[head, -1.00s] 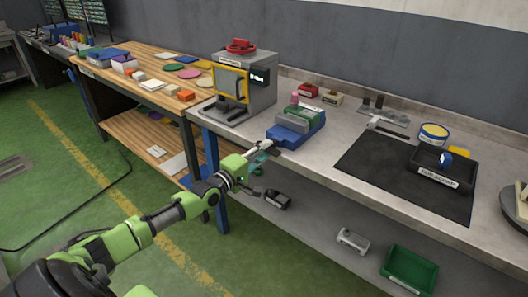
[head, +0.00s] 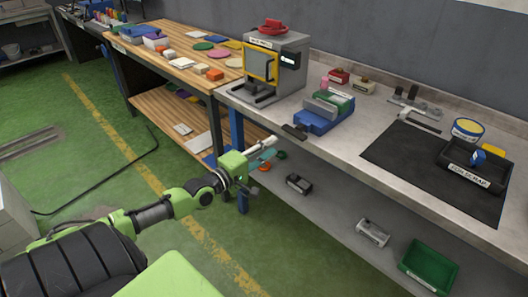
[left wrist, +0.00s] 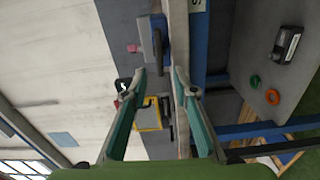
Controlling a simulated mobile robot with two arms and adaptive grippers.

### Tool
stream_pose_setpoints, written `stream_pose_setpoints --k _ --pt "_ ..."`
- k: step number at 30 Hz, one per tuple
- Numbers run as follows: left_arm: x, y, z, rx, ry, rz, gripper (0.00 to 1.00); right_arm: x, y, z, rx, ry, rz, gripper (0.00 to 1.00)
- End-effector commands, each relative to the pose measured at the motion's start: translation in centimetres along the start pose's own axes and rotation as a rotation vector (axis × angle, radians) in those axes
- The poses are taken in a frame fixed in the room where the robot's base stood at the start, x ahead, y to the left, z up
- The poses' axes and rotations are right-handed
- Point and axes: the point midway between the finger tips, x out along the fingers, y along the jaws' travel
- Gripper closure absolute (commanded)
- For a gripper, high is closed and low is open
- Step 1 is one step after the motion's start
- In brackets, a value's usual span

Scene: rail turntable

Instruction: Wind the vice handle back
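The blue vice (head: 318,119) sits on the grey bench near its front edge, with a grey jaw on top. A dark bar (head: 294,131), apparently its handle, shows at the vice's front left by the bench edge. In the left wrist view the blue vice (left wrist: 149,44) and the dark bar (left wrist: 166,43) lie ahead, beyond the fingertips. My left gripper (head: 270,148) is in front of the bench edge, short of the bar and apart from it. Its teal-sided fingers (left wrist: 160,76) are spread with nothing gripped between them. My right gripper is not in view.
A grey machine with a yellow-framed window (head: 261,64) stands left of the vice. A black mat (head: 400,155) carries a black labelled tray (head: 465,181) at right. A lower shelf holds a black box (head: 299,184) and a green bin (head: 428,266). Open floor lies left.

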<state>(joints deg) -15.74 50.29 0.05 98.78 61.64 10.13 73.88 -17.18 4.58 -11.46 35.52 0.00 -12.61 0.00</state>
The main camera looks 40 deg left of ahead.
Motion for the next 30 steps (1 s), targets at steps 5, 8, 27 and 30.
stream_pose_setpoints --k 5,8,27,30 --pt "-1.5 -0.1 0.0 -0.001 -0.001 -0.002 0.74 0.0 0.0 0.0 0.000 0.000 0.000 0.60" --pt "-1.9 -0.1 0.0 -0.001 0.000 -0.001 0.74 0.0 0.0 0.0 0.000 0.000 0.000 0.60" --pt "-2.1 -0.2 0.0 0.001 0.001 -0.002 0.74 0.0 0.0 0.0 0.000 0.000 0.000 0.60" --pt "-2.4 -1.8 -0.4 0.032 0.014 -0.029 0.74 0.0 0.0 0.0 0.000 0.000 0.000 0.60"
